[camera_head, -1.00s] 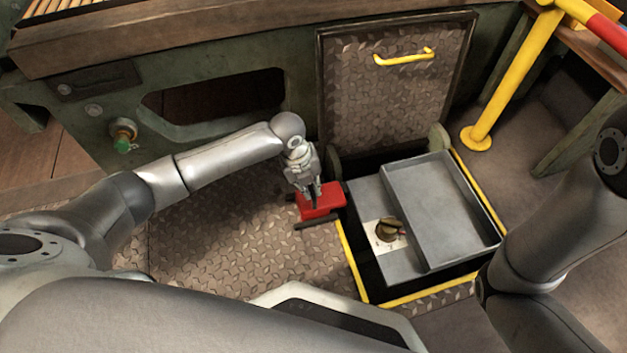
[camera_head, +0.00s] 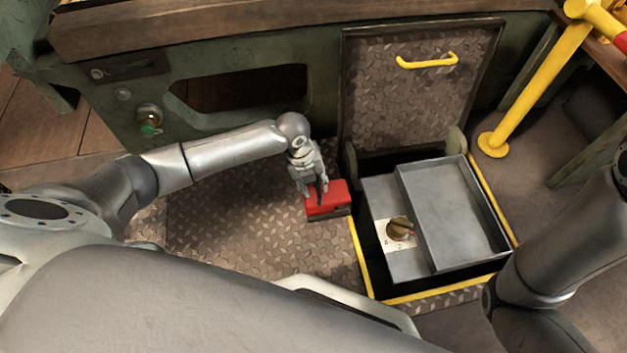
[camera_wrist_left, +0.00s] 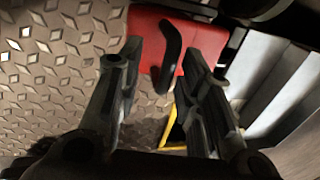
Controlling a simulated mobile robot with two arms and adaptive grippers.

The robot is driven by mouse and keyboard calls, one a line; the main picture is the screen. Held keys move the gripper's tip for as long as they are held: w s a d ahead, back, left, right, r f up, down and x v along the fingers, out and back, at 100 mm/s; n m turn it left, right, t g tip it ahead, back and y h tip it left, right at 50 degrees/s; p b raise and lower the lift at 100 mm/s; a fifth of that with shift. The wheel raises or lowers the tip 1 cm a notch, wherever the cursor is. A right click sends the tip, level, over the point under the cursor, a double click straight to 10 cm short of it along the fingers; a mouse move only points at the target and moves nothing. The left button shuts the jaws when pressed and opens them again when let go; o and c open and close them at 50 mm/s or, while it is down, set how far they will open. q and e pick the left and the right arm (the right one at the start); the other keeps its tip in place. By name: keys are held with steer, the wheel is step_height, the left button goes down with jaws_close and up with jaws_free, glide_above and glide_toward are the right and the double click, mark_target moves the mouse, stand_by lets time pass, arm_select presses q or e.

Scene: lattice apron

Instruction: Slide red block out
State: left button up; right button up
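A red block (camera_head: 340,198) with a dark lower side rests on the patterned metal floor, left of the floor opening. It also shows in the left wrist view (camera_wrist_left: 149,29), with a black upright handle (camera_wrist_left: 171,58) on it. My left gripper (camera_head: 315,192) is above the block. In the left wrist view its two fingers (camera_wrist_left: 160,52) stand apart, one on each side of the handle, with gaps visible between. Part of the block is hidden behind the fingers. My right arm is at the right edge of the head view; its gripper is out of sight.
The yellow-edged floor opening (camera_head: 362,262) holds a grey metal tray (camera_head: 455,215) and a brown knob (camera_head: 399,228) on a white plate. The hatch lid (camera_head: 415,95) with a yellow handle stands open behind. A yellow post (camera_head: 530,85) stands at right. Floor left of the block is clear.

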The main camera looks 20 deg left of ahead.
arm_select(q)
step_height(320, 180, up, 12)
steer(key=s+a, duration=0.1)
steer(key=shift+s+a, duration=0.15)
steer(key=shift+a, duration=0.25)
steer(key=shift+d+f, duration=0.1)
stand_by(0.4)
